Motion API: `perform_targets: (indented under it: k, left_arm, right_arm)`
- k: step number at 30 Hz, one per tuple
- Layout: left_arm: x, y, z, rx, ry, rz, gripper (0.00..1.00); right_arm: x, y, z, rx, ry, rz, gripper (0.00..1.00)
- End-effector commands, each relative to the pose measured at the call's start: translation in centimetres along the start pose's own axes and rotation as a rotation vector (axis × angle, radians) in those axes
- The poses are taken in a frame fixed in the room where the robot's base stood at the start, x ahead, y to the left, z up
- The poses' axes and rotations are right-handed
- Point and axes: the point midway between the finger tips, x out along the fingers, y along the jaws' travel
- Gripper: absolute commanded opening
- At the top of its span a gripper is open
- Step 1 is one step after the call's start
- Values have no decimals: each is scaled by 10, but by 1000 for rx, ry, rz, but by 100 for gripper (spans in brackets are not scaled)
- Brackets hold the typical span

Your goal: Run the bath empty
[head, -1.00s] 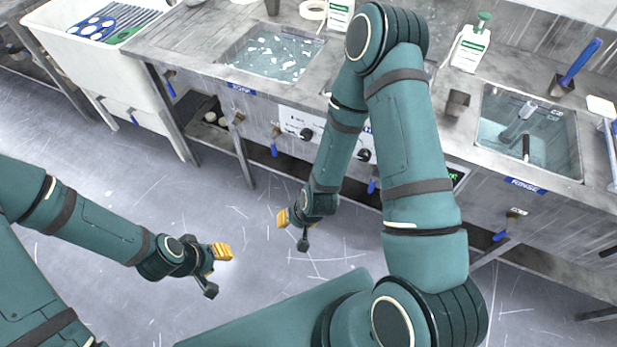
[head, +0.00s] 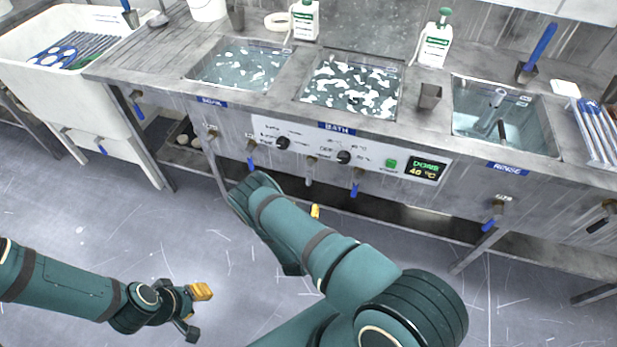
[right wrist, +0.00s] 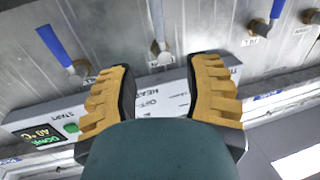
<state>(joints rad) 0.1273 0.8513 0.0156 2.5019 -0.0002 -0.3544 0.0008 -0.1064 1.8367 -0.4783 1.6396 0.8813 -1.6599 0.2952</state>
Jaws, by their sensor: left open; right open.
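The bath (head: 303,105) is the middle basin, full of liquid with white foam patches. Its front panel (head: 270,128) has two black knobs and a display (head: 427,170) reading DONE 40 °C. Below hang a grey-handled valve (head: 310,167) and a blue-handled valve (head: 357,182). The right wrist view shows the panel upside down, with the blue handle (right wrist: 56,46) at left and the grey handle (right wrist: 158,25) centred beyond the fingers. My right gripper (right wrist: 163,75) is open and empty; my arm mostly hides it in the head view. My left gripper (head: 196,311) is open and empty above the floor.
The soak basin (head: 192,78) is left of the bath and the rinse basin (head: 555,150) right. Another blue-handled valve (head: 251,157) hangs left of the grey one. Bottles (head: 434,45) and a cup (head: 429,96) stand on the counter. The floor in front is clear.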

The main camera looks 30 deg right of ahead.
Motion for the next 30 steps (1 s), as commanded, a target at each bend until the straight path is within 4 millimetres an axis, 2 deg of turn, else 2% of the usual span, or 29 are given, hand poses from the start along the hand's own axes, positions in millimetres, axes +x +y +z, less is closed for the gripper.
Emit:
perform_targets:
  k: [5,15,21,25,30]
  left_arm:
    - [4,-1,0,0,2,0,39]
    - [16,-6,-2,1,8,0,39]
    - [22,-8,-2,2,11,-1,39]
    - [25,-9,-3,2,13,-1,39]
    - [26,-10,-3,2,14,-1,39]
  right_arm:
    - [19,1,0,1,7,2,50]
    - [85,1,0,1,4,2,50]
    - [117,0,0,1,4,1,50]
    - [130,1,0,0,2,1,50]
    - [136,1,0,-1,1,1,50]
